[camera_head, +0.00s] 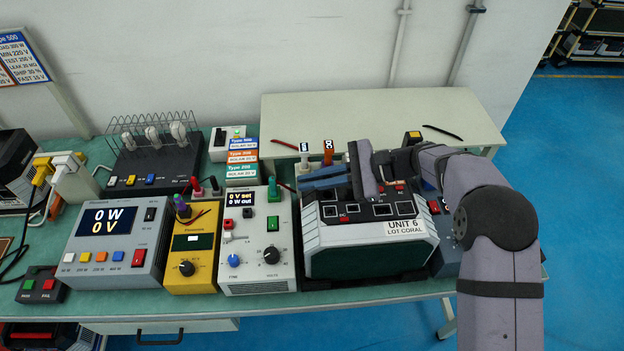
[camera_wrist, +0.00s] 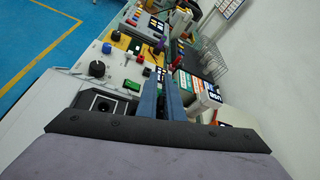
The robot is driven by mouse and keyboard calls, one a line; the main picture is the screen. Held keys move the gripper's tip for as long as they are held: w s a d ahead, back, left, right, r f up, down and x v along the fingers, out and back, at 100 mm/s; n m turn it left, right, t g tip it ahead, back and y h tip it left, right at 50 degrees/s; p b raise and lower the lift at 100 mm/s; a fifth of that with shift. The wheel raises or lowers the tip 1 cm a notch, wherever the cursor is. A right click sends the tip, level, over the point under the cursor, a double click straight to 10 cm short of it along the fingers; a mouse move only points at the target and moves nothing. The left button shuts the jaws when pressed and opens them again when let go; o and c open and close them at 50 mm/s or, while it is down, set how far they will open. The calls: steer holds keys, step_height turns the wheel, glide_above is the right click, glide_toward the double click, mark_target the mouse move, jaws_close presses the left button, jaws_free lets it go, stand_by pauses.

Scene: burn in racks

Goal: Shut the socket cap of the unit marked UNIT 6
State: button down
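The unit marked UNIT 6 (camera_head: 370,262) is a grey and black box with a dark green front, standing at the right part of the bench. Its label reads UNIT 6, LOT CORAL. Several dark square fittings and small red parts show on its top. My gripper (camera_head: 304,183) is over the back left part of this unit, its blue fingers pointing left. In the wrist view the fingers (camera_wrist: 161,84) lie close together with nothing visible between them. A dark socket-like fitting (camera_wrist: 103,105) shows beside them. I cannot make out the socket cap; my gripper and wrist hide part of the unit's top.
A white supply (camera_head: 258,260) with knobs stands close left of the unit, then a yellow meter (camera_head: 191,265) and a grey 0 W display box (camera_head: 118,255). White and orange-labelled posts (camera_head: 328,152) rise behind my fingers. The pale back table (camera_head: 360,112) is mostly clear.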

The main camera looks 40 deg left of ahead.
steer(key=n+b, duration=0.1)
steer(key=b, duration=0.2)
steer(key=shift+s+d+f+t+y, duration=0.1)
steer(key=shift+f+t+y, duration=0.2)
steer(key=shift+f, duration=0.1)
steer(key=n+b, duration=0.1)
steer(key=b, duration=0.2)
steer(key=shift+s+d+r+y, duration=0.15)
steer(key=shift+y, duration=0.15)
steer(key=shift+r, duration=0.1)
steer(key=c, duration=1.9)
jaws_free()
steer(key=shift+d, duration=0.1)
